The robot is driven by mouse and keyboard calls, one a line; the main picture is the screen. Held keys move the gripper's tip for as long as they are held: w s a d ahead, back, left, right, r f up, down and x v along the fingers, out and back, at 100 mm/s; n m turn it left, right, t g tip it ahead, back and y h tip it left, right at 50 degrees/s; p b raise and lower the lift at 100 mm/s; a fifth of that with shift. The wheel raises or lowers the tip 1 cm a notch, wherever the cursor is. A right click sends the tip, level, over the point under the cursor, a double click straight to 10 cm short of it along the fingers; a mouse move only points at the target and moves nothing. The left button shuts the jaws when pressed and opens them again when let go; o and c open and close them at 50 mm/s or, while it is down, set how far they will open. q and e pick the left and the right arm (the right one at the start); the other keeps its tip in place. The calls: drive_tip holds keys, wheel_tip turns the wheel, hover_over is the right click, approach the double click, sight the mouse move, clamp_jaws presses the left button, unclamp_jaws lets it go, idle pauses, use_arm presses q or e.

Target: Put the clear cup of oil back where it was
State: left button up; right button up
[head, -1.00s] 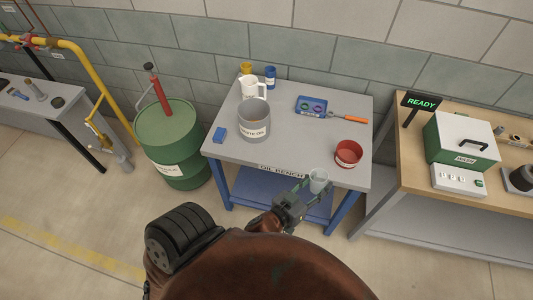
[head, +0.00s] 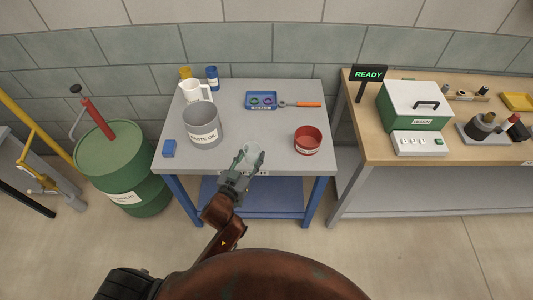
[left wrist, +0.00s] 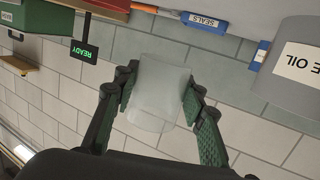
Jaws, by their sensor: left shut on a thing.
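The clear cup (head: 255,152) is pale and see-through, and I cannot tell how much oil is in it. My left gripper (head: 247,160) is shut on it, at the front edge of the grey oil bench (head: 270,129). In the left wrist view the cup (left wrist: 160,92) sits between the two green-padded fingers of the left gripper (left wrist: 160,100). My right gripper is not in view.
A green drum (head: 110,165) stands left. A wooden bench (head: 365,125) stands right.

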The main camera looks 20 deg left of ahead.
use_arm(q)
drive_tip(key=w+d+f+b, duration=0.1)
drive_tip(key=w+f, duration=0.3)
drive_tip(key=w, duration=0.4)
drive_tip(key=b, duration=0.2)
hover_over(267, 153)
wheel_tip(267, 153, down, 5)
drive_tip(key=shift+s+a, duration=0.15)
drive_tip(key=shift+w+f+b, duration=0.25)
drive_tip(key=shift+f+b, duration=0.1)
wheel_tip(267, 153, down, 3)
drive_tip(key=shift+f+b, duration=0.1)
drive_tip(key=shift+b, duration=0.5)
drive_tip(key=shift+r, duration=0.2)
drive_tip(key=shift+f, duration=0.2)
drive_tip(key=o, duration=1.2)
drive_tip(key=shift+c, duration=0.2)
drive_tip(key=shift+r, duration=0.1)
